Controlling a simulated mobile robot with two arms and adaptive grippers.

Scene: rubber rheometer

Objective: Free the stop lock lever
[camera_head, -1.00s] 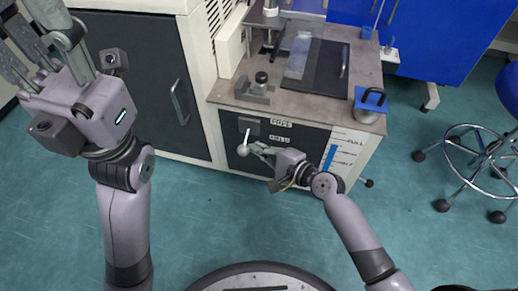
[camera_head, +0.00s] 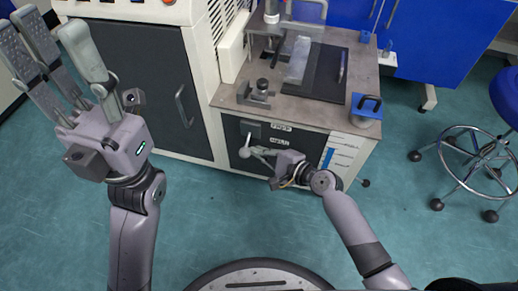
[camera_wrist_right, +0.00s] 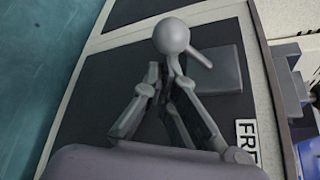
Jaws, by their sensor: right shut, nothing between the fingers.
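The stop lock lever (camera_head: 245,153) is on the dark front panel (camera_head: 231,134) of the bench cabinet. It has a grey ball knob and a short rod from a grey plate (camera_head: 251,128). The knob hangs below the plate. My right gripper (camera_head: 262,152) is shut and empty, with its fingertips at the knob. In the right wrist view the knob (camera_wrist_right: 171,36) is just beyond the fingertips (camera_wrist_right: 166,72); I cannot tell whether they touch. My left gripper (camera_head: 52,42) is raised at the upper left, open and empty.
Labels FREE (camera_head: 281,127) and HELD (camera_head: 279,142) are right of the lever. Above is a bench top (camera_head: 315,114) with a grey clamp-like block (camera_head: 256,93) and a blue-topped container (camera_head: 367,108). A stool (camera_head: 470,150) stands right. A cabinet (camera_head: 150,80) is left.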

